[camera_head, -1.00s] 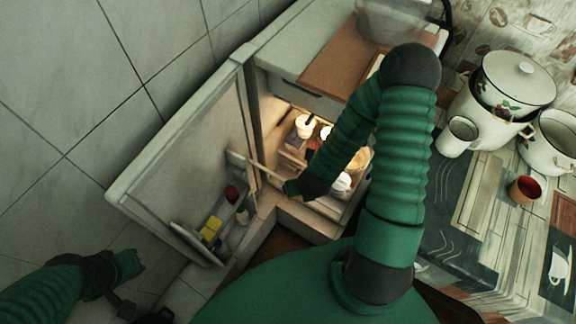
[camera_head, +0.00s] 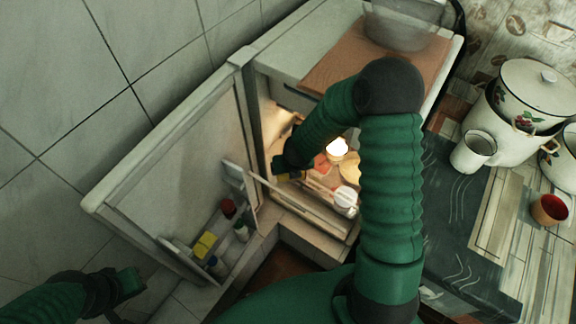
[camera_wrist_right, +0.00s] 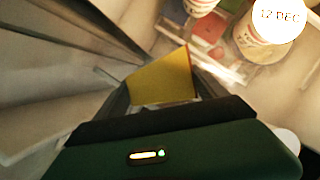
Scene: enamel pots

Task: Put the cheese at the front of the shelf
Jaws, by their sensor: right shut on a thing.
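The cheese (camera_wrist_right: 162,80) is a yellow wedge between the fingers of my right gripper (camera_wrist_right: 165,95) in the right wrist view. In the head view my right gripper (camera_head: 285,172) is inside the open fridge, near its left wall, with a bit of yellow showing beside it. It is shut on the cheese. The fridge shelf, with its pale front edge (camera_head: 285,206), lies below and in front of it. I cannot tell whether the cheese touches the shelf. My left gripper (camera_head: 128,283) is outside, at the lower left; its fingers are unclear.
The open fridge door (camera_head: 172,160) stands on the left, its rack holding a yellow block (camera_head: 204,245) and several small containers. White tubs (camera_head: 346,200) stand inside, right of my right gripper. Pots (camera_head: 537,90) and a red-lined cup (camera_head: 549,209) sit on the right counter.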

